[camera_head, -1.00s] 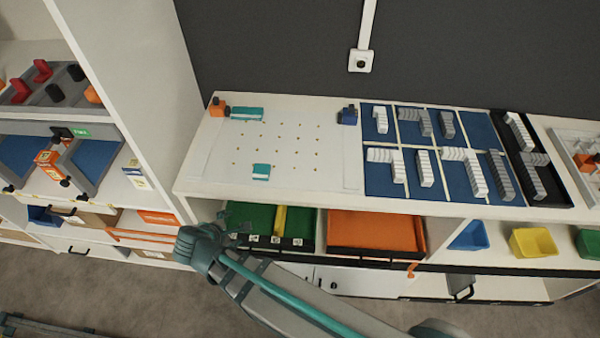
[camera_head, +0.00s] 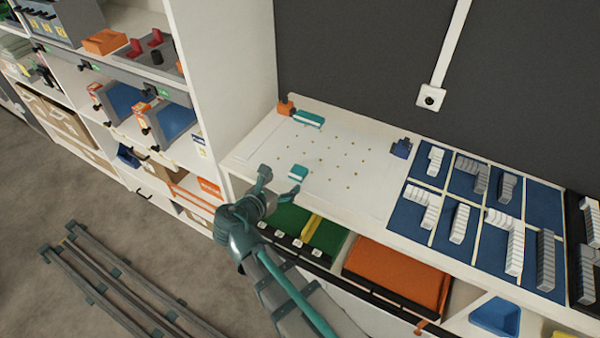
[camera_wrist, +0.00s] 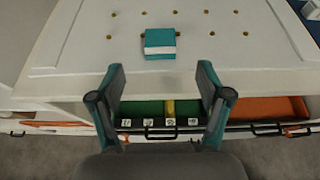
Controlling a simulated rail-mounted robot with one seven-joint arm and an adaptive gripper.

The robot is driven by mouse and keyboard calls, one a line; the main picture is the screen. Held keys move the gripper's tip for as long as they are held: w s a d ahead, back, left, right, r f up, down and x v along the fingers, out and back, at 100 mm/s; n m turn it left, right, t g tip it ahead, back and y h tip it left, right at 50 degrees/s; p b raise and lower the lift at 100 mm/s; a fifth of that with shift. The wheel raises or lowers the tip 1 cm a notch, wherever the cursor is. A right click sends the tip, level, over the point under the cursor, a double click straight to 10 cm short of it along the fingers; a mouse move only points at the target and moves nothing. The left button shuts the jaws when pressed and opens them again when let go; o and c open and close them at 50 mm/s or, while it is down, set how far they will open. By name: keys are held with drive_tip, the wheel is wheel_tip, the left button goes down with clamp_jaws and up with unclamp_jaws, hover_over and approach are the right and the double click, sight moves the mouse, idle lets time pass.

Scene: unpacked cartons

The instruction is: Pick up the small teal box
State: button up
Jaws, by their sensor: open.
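The small teal box (camera_head: 298,173), with a white band along its near side, lies on the white pegboard-like panel (camera_head: 345,197) on the worktop, near its front edge. It also shows in the wrist view (camera_wrist: 160,42), beyond the fingertips and roughly centred between them. My gripper (camera_head: 279,183) is open at the worktop's front edge, just in front of the box. In the wrist view my gripper (camera_wrist: 163,78) has its two fingers spread apart with nothing between them. The fingers do not touch the box.
A longer teal piece (camera_head: 308,119) and an orange block (camera_head: 286,107) are at the panel's back left. A dark blue block (camera_head: 401,148) is at its right. Blue trays with white stepped pieces (camera_head: 459,222) lie farther right. Green (camera_head: 290,220) and orange (camera_head: 398,273) bins are below the worktop.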

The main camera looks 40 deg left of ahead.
sight(297, 172)
drive_tip(key=p+x, duration=0.3)
drive_tip(key=x, duration=0.6)
drive_tip(key=shift+s, duration=0.1)
drive_tip(key=shift+c, duration=0.2)
drive_tip(key=c, duration=1.2)
drive_tip(key=shift+r, duration=0.15)
